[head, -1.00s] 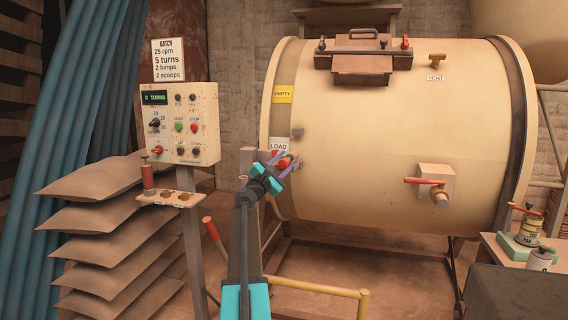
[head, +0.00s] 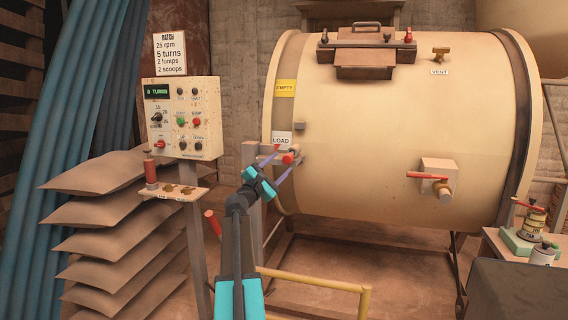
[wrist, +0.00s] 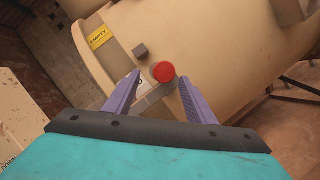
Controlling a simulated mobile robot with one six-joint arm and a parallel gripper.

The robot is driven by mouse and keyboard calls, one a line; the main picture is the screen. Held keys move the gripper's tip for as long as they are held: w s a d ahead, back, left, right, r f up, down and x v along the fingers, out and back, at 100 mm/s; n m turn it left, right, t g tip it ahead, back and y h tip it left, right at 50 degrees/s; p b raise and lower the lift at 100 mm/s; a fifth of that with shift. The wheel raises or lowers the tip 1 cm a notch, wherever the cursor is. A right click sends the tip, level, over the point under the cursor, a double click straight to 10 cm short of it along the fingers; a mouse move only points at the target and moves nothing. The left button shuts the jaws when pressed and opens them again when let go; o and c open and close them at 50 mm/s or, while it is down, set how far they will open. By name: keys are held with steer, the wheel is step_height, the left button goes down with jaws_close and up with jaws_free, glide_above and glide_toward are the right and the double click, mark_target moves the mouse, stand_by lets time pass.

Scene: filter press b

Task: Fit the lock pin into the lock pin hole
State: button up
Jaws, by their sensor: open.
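The lock pin shows as a red round knob (head: 289,158) at the bracket on the drum's left rim, just below the LOAD label. In the wrist view the red knob (wrist: 163,72) faces me, between and a little beyond my fingertips. My gripper (head: 284,163) is open, with its purple fingers spread on either side of the knob and nothing held. The wrist view shows gaps between the knob and both fingers. The lock pin hole is hidden behind the knob, so I cannot tell how deep the pin sits.
The large cream drum (head: 390,130) fills the right side, with a red-handled valve (head: 438,178). A control panel (head: 181,118) stands left of my arm, with a small shelf (head: 172,193) below it. A yellow rail (head: 310,284) runs low in front. Stacked sacks (head: 100,210) lie at left.

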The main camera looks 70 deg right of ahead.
steer(key=v, duration=0.7)
steer(key=shift+w+a, duration=0.2)
steer(key=shift+a, duration=0.2)
steer(key=shift+r, duration=0.1)
